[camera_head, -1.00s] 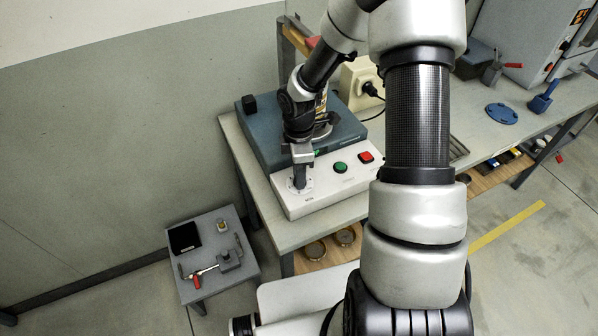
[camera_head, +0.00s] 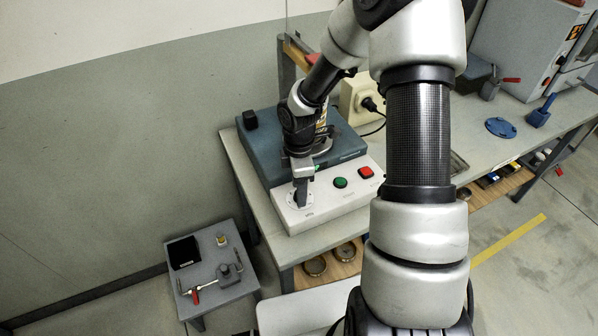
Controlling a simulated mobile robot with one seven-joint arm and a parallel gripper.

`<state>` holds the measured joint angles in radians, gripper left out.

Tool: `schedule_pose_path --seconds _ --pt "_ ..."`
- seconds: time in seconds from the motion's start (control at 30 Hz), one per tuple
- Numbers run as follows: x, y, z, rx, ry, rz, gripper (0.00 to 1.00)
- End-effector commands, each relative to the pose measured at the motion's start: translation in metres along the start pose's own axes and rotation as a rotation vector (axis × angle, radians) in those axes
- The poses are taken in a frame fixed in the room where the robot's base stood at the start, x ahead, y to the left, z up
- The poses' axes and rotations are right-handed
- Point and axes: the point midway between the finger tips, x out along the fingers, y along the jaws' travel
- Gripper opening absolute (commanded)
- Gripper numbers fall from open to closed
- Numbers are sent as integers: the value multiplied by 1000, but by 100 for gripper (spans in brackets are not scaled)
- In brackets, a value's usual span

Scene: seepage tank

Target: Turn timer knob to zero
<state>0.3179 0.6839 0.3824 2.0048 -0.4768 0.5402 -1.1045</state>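The timer knob sits on a pale round dial (camera_head: 300,201) at the left end of the white control panel (camera_head: 335,205), on the front of a blue-grey machine (camera_head: 262,150). My gripper (camera_head: 301,196) points down over the dial and hides the knob. Its fingers reach the dial's middle, but whether they are open or closed around the knob cannot be seen. A green button (camera_head: 340,183) and a red button (camera_head: 365,172) are to the right of the dial.
The machine stands on a grey bench (camera_head: 375,208). A black knob (camera_head: 250,119) sits on the machine's top left. A beige socket box (camera_head: 355,98) with a plugged cable is behind. A small grey side table (camera_head: 210,262) with tools stands lower left.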

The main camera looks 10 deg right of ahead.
Motion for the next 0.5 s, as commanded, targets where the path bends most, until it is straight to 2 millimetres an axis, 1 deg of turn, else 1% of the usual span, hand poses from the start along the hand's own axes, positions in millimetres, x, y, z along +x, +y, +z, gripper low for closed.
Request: schedule_pose_path --seconds 0.17,0.5 --pt "-31 1 1 2 0 6 44" --pt "-115 1 0 3 0 7 44"
